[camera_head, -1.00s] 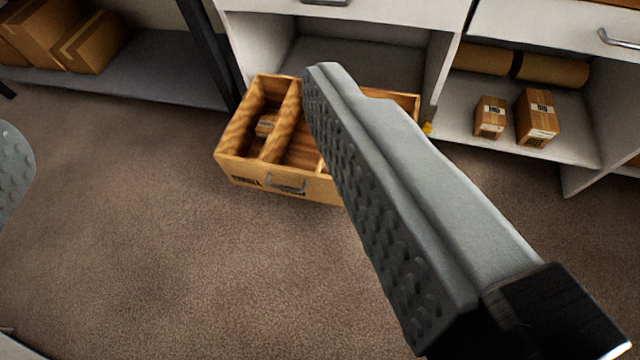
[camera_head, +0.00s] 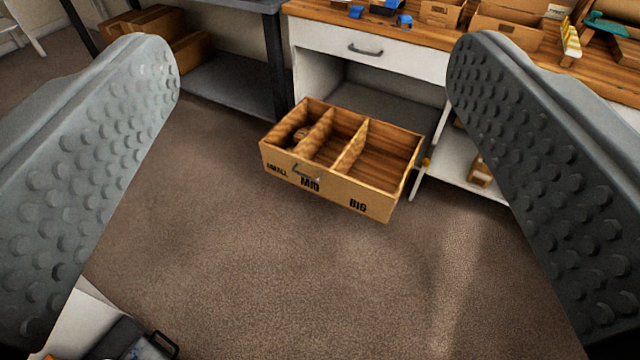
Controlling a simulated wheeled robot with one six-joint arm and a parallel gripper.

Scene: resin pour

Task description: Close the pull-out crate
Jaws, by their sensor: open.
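The wooden pull-out crate (camera_head: 325,192) stands pulled out from the lower bay of the white workbench, low over the carpet. Its front bears a metal handle and the words SMALL, MID and BIG. Dividers split it into three compartments. A small brown item lies in the left one; the middle and right ones look empty. My gripper (camera_head: 312,55) is wide open, with one grey studded finger at each side of the picture. The crate shows between the fingers, farther off, and nothing is held or touched.
The workbench (camera_head: 330,35) has a closed white drawer above the bay and boxes on its wooden top. A grey shelf (camera_head: 225,90) with cartons stands at left. Part of a white surface with dark items shows at bottom left. The carpet (camera_head: 270,270) before the crate is clear.

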